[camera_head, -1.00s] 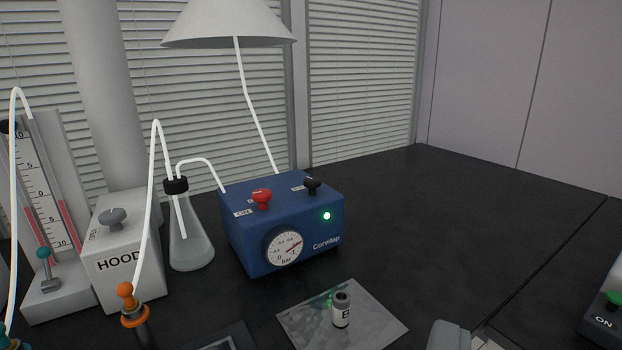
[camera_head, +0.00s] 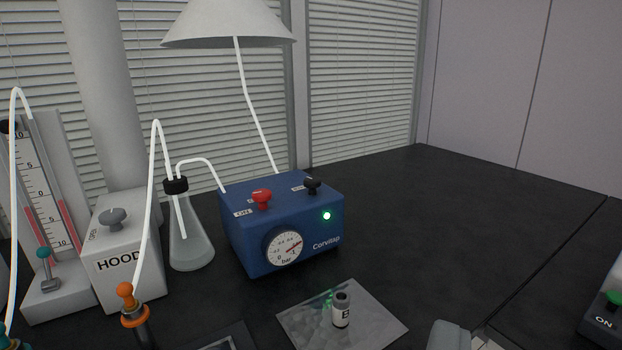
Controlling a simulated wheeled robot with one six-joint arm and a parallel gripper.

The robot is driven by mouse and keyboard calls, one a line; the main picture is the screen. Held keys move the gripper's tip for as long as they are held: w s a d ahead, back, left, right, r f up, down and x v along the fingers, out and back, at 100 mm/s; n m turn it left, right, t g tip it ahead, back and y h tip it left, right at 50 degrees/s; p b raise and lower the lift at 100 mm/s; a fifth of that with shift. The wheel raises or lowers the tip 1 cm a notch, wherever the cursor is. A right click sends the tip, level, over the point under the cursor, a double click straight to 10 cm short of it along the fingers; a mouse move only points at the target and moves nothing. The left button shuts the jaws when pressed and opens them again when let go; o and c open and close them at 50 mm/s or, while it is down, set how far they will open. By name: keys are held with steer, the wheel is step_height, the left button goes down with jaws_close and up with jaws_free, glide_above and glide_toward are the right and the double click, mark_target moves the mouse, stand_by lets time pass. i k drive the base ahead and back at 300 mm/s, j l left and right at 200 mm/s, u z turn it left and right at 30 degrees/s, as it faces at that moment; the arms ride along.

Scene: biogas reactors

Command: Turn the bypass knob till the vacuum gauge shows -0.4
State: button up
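A blue pump box (camera_head: 243,240) stands on the black bench near the middle of the view, with a lit green lamp on its front. The black knob (camera_head: 312,185) on its top right has a label beside it that is partly hidden and too small to read; it seems to be the bypass knob.
A red knob (camera_head: 261,197) labelled ON sits beside the black one. Left stand a tubed flask (camera_head: 191,248), a HOOD box (camera_head: 128,275) and a manometer (camera_head: 45,190). In front, a small vial (camera_head: 341,310) stands on a plate (camera_head: 375,318). The bench right of the pump is clear.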

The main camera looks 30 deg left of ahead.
mark_target(312, 181)
steer(key=i+l+u, duration=0.1)
steer(key=u, duration=0.3)
steer(key=l+u, duration=0.1)
steer(key=u, duration=0.3)
